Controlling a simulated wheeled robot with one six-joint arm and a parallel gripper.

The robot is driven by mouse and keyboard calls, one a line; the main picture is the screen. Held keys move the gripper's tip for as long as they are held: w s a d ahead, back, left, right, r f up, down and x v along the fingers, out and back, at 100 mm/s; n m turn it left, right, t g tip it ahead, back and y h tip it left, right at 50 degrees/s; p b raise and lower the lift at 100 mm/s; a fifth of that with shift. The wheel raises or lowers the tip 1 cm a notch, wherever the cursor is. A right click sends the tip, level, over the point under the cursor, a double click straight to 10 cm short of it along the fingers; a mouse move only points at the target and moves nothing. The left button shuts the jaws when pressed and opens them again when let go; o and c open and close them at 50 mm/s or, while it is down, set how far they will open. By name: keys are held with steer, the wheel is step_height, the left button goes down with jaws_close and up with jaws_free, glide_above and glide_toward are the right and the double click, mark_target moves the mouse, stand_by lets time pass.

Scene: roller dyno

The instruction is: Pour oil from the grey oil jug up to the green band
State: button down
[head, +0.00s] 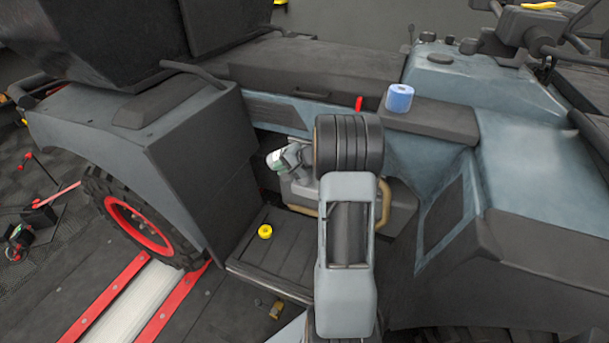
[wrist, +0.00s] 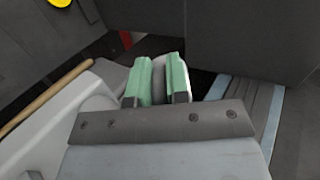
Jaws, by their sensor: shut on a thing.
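My gripper (wrist: 160,80) shows its two green-padded fingers close together in the wrist view. It also shows in the head view (head: 278,158), left of my arm, over the recess in the machine's side. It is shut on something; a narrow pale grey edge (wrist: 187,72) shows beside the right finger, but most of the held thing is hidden. I cannot tell for sure whether it is the grey oil jug. I cannot make out the green band or any oil level.
A yellow cap (head: 265,231) lies on the dark step (head: 285,258). A tan hose (head: 385,203) curves beside grey machine parts behind my arm. A blue roll (head: 399,98) stands on the ledge, right of a red piece (head: 358,103). Bodywork closes in the recess on both sides.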

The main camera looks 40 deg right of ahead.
steer(key=shift+t, duration=0.3)
steer(key=shift+r+t+y+b, duration=0.3)
steer(key=shift+t+y+b, duration=0.15)
steer(key=shift+b, duration=0.3)
steer(key=shift+s+d+r+t+y+b, duration=0.1)
steer(key=shift+r+t+y+b, duration=0.4)
steer(key=shift+t+b, duration=0.35)
steer(key=shift+s+f+t+y+b, duration=0.1)
steer(key=shift+f+t+y+b, duration=0.2)
steer(key=shift+b, duration=1.15)
steer(key=shift+w, duration=0.2)
steer(key=shift+f+t+y+b, duration=0.15)
steer(key=shift+t+y+b, duration=0.15)
steer(key=shift+b, duration=0.95)
steer(key=shift+s+b, duration=0.1)
steer(key=shift+b, duration=0.25)
